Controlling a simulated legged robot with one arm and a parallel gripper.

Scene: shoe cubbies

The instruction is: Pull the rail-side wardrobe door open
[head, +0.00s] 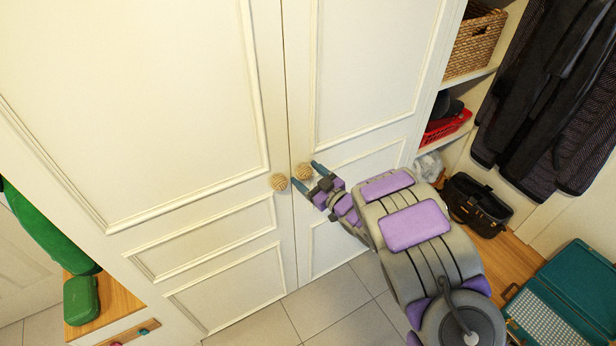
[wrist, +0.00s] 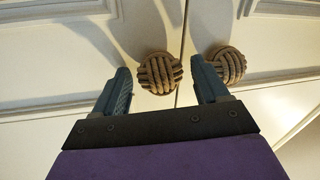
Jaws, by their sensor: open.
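The cream wardrobe has two tall panelled doors, both shut, with a narrow seam between them. The right door (head: 375,75), on the side of the hanging clothes, has a round woven knob (head: 304,171). The left door (head: 130,100) has a matching knob (head: 278,182). My gripper (head: 304,173) is open at the right door's knob, one finger on each side of it in the head view. In the wrist view, which looks turned over, that knob (wrist: 160,72) shows between the fingertips. The other knob (wrist: 226,63) lies outside the right finger. I cannot tell whether the fingers touch the knob.
Open shelves at right hold a wicker basket (head: 475,40) and a red basket (head: 445,128). Dark clothes (head: 550,90) hang beyond. A black bag (head: 475,205) and an open teal case (head: 570,300) lie at right. Tiled floor (head: 325,300) is clear below the doors.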

